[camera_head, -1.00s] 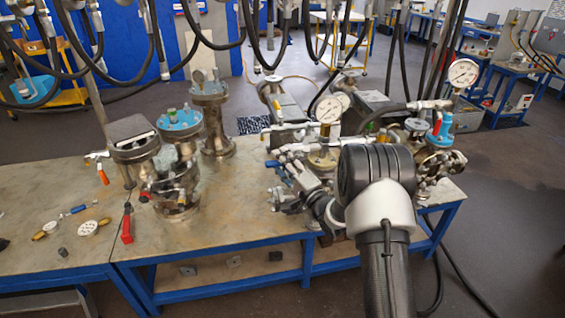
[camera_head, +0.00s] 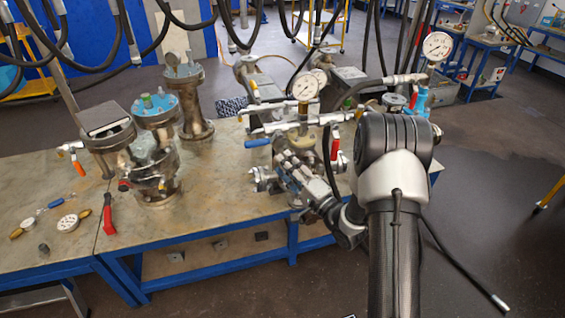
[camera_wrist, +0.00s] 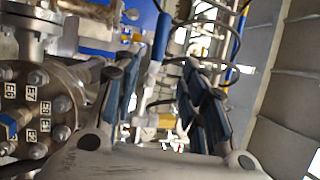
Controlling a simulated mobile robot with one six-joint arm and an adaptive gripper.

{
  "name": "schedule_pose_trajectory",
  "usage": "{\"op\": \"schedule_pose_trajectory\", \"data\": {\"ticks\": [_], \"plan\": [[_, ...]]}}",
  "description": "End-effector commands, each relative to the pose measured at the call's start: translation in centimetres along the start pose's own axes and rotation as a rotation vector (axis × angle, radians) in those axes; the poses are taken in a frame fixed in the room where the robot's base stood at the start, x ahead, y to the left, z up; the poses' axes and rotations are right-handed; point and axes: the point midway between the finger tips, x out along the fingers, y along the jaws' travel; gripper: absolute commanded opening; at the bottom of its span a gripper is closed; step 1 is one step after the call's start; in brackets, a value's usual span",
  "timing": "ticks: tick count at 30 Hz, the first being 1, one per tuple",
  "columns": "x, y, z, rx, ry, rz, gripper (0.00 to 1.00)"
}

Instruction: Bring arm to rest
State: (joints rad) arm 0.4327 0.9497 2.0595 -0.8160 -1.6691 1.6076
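My gripper (camera_head: 292,165) is over the right part of the bench, close to the flanged fittings and valves there. My dark and white arm reaches up from the lower right and hides part of that equipment. In the wrist view, the two dark blue-padded fingers (camera_wrist: 160,105) stand apart with nothing clearly held between them. A blue-handled valve lever (camera_head: 258,143) is just beyond the fingers; a blue handle also shows in the wrist view (camera_wrist: 157,50). I cannot tell whether the fingers touch any fitting.
A numbered flange (camera_wrist: 40,110) is close left of the fingers. Flanged vessels (camera_head: 152,150) stand mid-bench, with a tall one (camera_head: 190,100) behind. Dial gauges (camera_head: 437,45) and hoses crowd the right. Hoses hang overhead. Floor at the right (camera_head: 500,200) is mostly clear.

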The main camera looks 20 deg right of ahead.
Motion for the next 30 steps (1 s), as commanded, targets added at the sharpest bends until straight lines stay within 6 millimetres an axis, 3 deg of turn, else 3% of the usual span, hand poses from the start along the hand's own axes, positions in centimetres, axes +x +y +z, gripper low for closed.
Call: {"op": "schedule_pose_trajectory", "data": {"ticks": [13, 17, 21, 26, 30], "plan": [[0.7, -0.5, -0.2, -0.051, 0.007, 0.029, 0.39], [2.4, -2.1, -0.6, -0.222, 0.029, 0.145, 0.39], [3.3, -5.0, -1.3, -0.482, 0.064, 0.344, 0.39], [1.6, -8.5, -1.3, -0.725, 0.076, 0.587, 0.39], [-2.1, -11.5, 0.0, -0.876, 0.043, 0.794, 0.39]]}}
